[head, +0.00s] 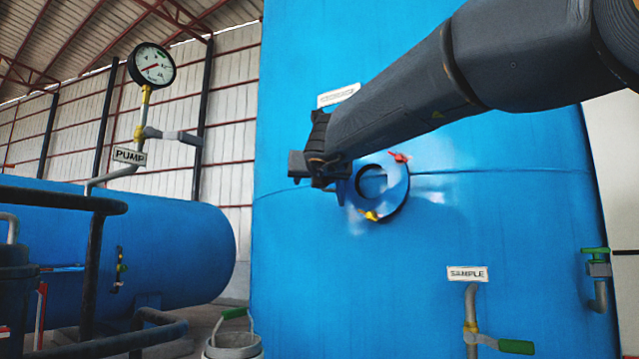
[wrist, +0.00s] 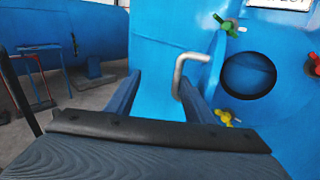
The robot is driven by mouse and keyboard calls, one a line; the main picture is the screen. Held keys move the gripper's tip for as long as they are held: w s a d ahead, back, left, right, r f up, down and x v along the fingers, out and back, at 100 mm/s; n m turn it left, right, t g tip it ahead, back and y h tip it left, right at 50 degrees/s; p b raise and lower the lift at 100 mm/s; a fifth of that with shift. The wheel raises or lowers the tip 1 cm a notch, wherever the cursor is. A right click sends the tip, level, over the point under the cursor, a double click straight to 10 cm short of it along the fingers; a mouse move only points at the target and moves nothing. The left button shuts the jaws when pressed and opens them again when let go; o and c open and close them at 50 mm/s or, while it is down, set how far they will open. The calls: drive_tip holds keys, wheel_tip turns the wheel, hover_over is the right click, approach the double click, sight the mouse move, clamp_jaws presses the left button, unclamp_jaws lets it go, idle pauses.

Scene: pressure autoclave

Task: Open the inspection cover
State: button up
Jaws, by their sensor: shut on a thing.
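The round inspection opening (wrist: 248,75) shows dark in the wrist view, uncovered, in the blue tank wall. Its blue ring (head: 398,185) shows in the head view. The blue inspection cover (wrist: 155,50) appears swung out to the left of the opening. Its bent grey handle (wrist: 188,62) reaches down between the fingers of my gripper (wrist: 160,100), close to the right finger. My gripper (head: 318,168) is shut on the handle, left of the ring in the head view. My gripper and arm hide part of the cover there.
Green (wrist: 226,25), yellow (wrist: 228,118) and red (wrist: 314,64) clamp knobs surround the opening. A sample pipe (head: 471,310) with a green-handled valve stands below right. A horizontal blue tank (head: 160,245) and a gauge (head: 151,66) on the pump pipe are at left.

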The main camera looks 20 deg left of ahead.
drive_tip(key=o, duration=0.3)
drive_tip(key=s, duration=0.1)
drive_tip(key=s+a, duration=0.1)
drive_tip(key=shift+s+r, duration=0.2)
drive_tip(key=shift+s, duration=0.1)
drive_tip(key=shift+s+a+r+b, duration=0.1)
drive_tip(key=shift+s+b, duration=0.25)
drive_tip(key=c, duration=0.3)
drive_tip(key=shift+s+a, duration=0.35)
drive_tip(key=shift+s, duration=0.25)
drive_tip(key=c, duration=0.3)
drive_tip(key=shift+s+d, duration=0.3)
drive_tip(key=shift+d, duration=0.15)
drive_tip(key=v, duration=0.7)
drive_tip(key=shift+s+d+b, duration=0.2)
drive_tip(key=shift+s+b, duration=0.15)
drive_tip(key=shift+b, duration=0.05)
drive_tip(key=shift+c, duration=0.4)
